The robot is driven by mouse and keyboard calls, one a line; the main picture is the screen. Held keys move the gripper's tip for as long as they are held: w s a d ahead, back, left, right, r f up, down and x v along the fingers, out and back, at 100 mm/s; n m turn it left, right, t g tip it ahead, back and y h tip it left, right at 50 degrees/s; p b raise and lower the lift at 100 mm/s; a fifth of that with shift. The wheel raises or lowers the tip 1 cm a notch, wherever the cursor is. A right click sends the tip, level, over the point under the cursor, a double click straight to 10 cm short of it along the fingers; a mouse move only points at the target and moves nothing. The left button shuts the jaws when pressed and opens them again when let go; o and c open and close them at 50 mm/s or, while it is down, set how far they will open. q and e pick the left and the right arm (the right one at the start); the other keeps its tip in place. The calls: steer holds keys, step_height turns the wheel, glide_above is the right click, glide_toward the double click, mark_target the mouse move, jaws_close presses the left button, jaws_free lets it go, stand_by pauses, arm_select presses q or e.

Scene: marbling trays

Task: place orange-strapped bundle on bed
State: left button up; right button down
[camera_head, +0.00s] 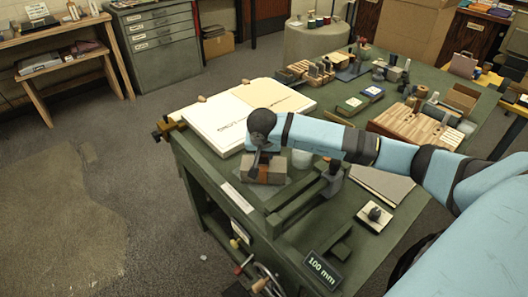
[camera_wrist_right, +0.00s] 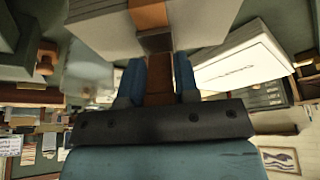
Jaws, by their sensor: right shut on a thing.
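My right gripper (camera_head: 260,160) points down at the near left part of the green workbench and is shut on the orange-strapped bundle (camera_head: 264,172). In the right wrist view, its two blue fingers (camera_wrist_right: 157,80) close on the orange-brown strap, and the pale grey bundle (camera_wrist_right: 205,22) fills the top. The bundle is over or on a flat grey plate (camera_head: 284,194), beside a green rail frame (camera_head: 305,205). I cannot tell whether its underside touches the plate, or which of these is the bed. My left gripper is not in view.
A wooden slatted block (camera_head: 410,127), small boxes (camera_head: 352,105) and a "100 mm" sign (camera_head: 321,270) stand on the bench. Floor at left is clear.

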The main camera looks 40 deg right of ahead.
steer(key=c, duration=0.9)
jaws_free()
steer(key=shift+f, duration=0.1)
steer(key=shift+o, duration=0.2)
steer(key=shift+r, duration=0.2)
steer(key=shift+s+a+r, duration=0.1)
steer(key=shift+a+r, duration=0.05)
steer(key=shift+r, duration=0.2)
steer(key=v, duration=1.1)
steer(key=shift+s+a, duration=0.1)
